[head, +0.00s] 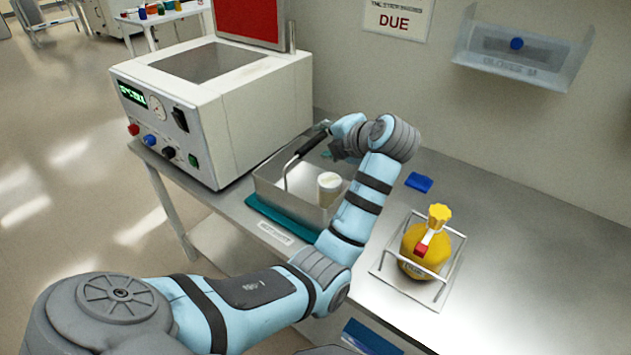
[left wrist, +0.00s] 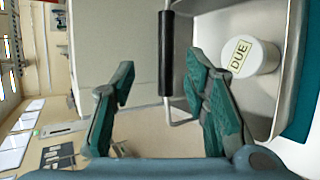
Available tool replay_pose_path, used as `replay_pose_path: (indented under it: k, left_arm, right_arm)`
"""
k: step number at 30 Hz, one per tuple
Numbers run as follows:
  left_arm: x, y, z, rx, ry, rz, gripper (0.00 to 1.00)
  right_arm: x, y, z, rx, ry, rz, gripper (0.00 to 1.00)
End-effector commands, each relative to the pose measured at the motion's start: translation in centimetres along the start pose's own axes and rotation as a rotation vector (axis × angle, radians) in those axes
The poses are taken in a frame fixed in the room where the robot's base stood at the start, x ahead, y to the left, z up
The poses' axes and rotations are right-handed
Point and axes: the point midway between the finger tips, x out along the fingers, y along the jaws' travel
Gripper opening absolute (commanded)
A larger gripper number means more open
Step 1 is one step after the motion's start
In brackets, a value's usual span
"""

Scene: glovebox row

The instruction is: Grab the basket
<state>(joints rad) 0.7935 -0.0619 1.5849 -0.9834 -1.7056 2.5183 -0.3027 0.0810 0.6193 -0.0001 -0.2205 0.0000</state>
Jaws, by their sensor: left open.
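The basket (head: 273,194) is a shallow metal tray with a raised handle with a black grip (head: 313,139). It stands on a teal mat on the metal bench, with a white-lidded jar (head: 329,188) inside. My left gripper (head: 334,151) is open beside the handle; my forearm hides the basket's right part. In the left wrist view, the black grip (left wrist: 166,54) shows between the open teal fingers (left wrist: 161,76), closer to the right finger, with no clear contact. The jar lid there reads DUE (left wrist: 248,56). My right gripper is out of view.
A white instrument box (head: 230,115) stands close to the basket's left. To the right, a yellow bottle (head: 425,250) sits in a wire-handled metal carrier (head: 392,276), with a small blue item (head: 419,182) behind it. The bench's right part is clear.

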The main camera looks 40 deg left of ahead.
Motion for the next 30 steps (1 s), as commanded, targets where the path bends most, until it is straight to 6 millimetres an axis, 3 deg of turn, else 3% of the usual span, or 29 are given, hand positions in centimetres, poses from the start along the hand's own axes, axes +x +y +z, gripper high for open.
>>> replay_pose_path:
  k: [3,13,20,21,28,30]
  left_arm:
    - [2.4,-0.1,-0.1,0.002,0.002,0.001,0.41]
    - [7.7,-0.8,-0.3,0.005,0.000,-0.001,0.41]
    - [8.2,-0.8,-0.1,0.003,-0.004,-0.004,0.41]
    - [8.2,-0.8,-0.1,0.004,-0.004,-0.004,0.40]
    - [8.2,-0.8,-0.1,0.004,-0.004,-0.004,0.03]
    - [8.2,-0.8,-0.1,0.004,-0.004,-0.004,0.00]
  right_arm:
    - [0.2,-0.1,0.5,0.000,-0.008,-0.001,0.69]
    - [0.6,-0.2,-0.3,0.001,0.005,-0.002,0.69]
    - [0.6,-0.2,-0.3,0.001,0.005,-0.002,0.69]
    - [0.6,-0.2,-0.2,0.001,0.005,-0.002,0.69]
    - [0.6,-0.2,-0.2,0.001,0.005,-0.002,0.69]
    - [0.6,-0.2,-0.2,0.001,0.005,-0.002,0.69]
